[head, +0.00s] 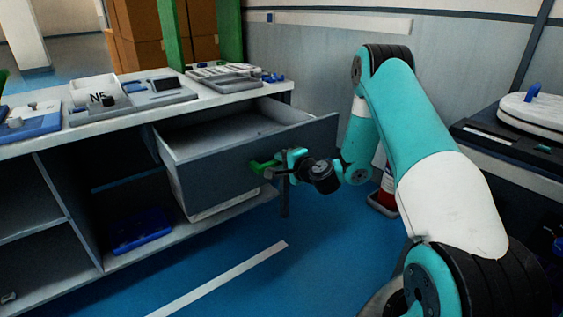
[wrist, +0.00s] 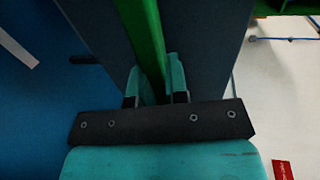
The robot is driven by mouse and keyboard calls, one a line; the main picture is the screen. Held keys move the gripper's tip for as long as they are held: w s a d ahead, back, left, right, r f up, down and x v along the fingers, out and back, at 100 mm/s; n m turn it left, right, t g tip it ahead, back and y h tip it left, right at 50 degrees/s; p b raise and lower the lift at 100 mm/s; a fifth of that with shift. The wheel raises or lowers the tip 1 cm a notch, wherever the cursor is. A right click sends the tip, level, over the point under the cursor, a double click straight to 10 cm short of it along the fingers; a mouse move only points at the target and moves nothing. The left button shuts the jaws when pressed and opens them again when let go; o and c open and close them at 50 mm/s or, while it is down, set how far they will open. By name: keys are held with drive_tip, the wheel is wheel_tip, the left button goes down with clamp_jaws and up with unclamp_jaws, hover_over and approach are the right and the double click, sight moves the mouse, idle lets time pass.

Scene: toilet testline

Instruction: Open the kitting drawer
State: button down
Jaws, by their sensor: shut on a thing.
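The kitting drawer (head: 240,155) is pulled out of the workbench (head: 90,127), with its dark front standing well clear of the bench and its pale inside showing. Its green handle (head: 262,165) is on the front. My gripper (head: 280,163) is at the handle in the head view. In the wrist view, my gripper (wrist: 157,88) has its teal fingers on either side of the green handle (wrist: 150,40) and is shut on it. The dark drawer front (wrist: 205,45) shows beyond the fingers.
Trays and parts (head: 225,76) lie on the bench top. A blue bin (head: 140,230) sits on the lower shelf. A red object (head: 388,185) stands on the floor behind my arm. Another bench with a white lid (head: 535,108) is at the right. Blue floor in front is clear.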

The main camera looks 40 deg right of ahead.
drive_tip(key=shift+s+d, duration=0.1)
drive_tip(key=shift+s, duration=0.1)
drive_tip(key=c, duration=1.1)
unclamp_jaws()
drive_tip(key=shift+d, duration=0.1)
drive_tip(key=shift+c, duration=0.2)
drive_tip(key=b+v, duration=1.7)
drive_tip(key=b, duration=0.5)
drive_tip(key=shift+s+a+b, duration=0.2)
drive_tip(key=shift+s+b, duration=0.05)
drive_tip(key=shift+b, duration=0.1)
